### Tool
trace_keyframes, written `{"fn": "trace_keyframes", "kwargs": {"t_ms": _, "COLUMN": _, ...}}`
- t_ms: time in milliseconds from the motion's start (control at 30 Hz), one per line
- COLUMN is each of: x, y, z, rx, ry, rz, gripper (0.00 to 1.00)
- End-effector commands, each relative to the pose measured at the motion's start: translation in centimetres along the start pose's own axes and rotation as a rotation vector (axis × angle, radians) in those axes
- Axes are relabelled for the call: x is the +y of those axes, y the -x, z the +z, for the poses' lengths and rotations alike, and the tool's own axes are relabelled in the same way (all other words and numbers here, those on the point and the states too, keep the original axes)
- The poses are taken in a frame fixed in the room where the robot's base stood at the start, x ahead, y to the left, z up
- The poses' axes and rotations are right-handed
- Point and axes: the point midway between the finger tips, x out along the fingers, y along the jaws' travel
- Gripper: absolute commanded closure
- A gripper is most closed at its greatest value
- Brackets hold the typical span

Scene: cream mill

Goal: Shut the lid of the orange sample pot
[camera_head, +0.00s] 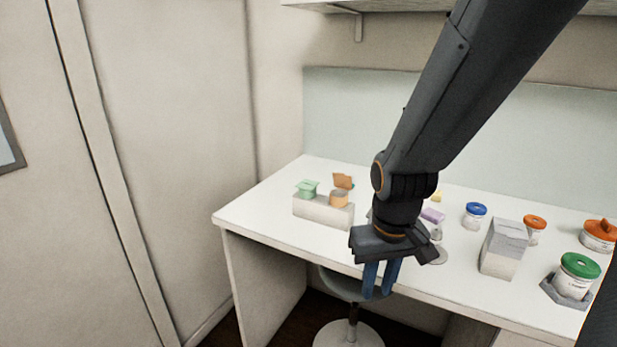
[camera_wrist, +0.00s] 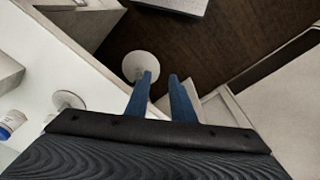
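The orange sample pot (camera_head: 339,199) stands at the left of the white table in the head view. Its orange lid (camera_head: 343,181) is raised, tilted up at the back of the pot. The pot sits in a pale block-shaped holder (camera_head: 322,213), beside a green pot (camera_head: 307,189). My gripper (camera_head: 379,293) hangs in front of the table's front edge, to the right of the pot and apart from it. Its blue fingers (camera_wrist: 160,98) are spread with nothing between them. The orange pot does not show in the wrist view.
A stool (camera_head: 350,335) stands under the table's front edge. On the right of the table (camera_head: 262,212) are a grey-white block (camera_head: 503,250), a blue-lidded jar (camera_head: 474,216), a green-lidded jar (camera_head: 574,277) and orange-lidded jars (camera_head: 598,236). The table's left end is clear.

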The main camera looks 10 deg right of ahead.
Motion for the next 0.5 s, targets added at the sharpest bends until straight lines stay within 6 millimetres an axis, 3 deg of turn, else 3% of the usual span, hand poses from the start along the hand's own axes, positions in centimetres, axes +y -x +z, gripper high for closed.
{"fn": "trace_keyframes", "kwargs": {"t_ms": 167, "x": 0.5, "y": 2.5, "z": -9.2, "rx": 0.03, "ry": 0.225, "rz": 0.039, "gripper": 0.78}}
{"fn": "trace_keyframes", "kwargs": {"t_ms": 300, "x": 0.7, "y": 5.3, "z": -18.0, "rx": 0.048, "ry": 0.468, "rz": 0.098, "gripper": 0.78}}
{"fn": "trace_keyframes", "kwargs": {"t_ms": 400, "x": 0.8, "y": 7.4, "z": -23.5, "rx": 0.054, "ry": 0.624, "rz": 0.147, "gripper": 0.78}}
{"fn": "trace_keyframes", "kwargs": {"t_ms": 500, "x": 0.7, "y": 9.3, "z": -27.8, "rx": 0.055, "ry": 0.747, "rz": 0.191, "gripper": 0.78}}
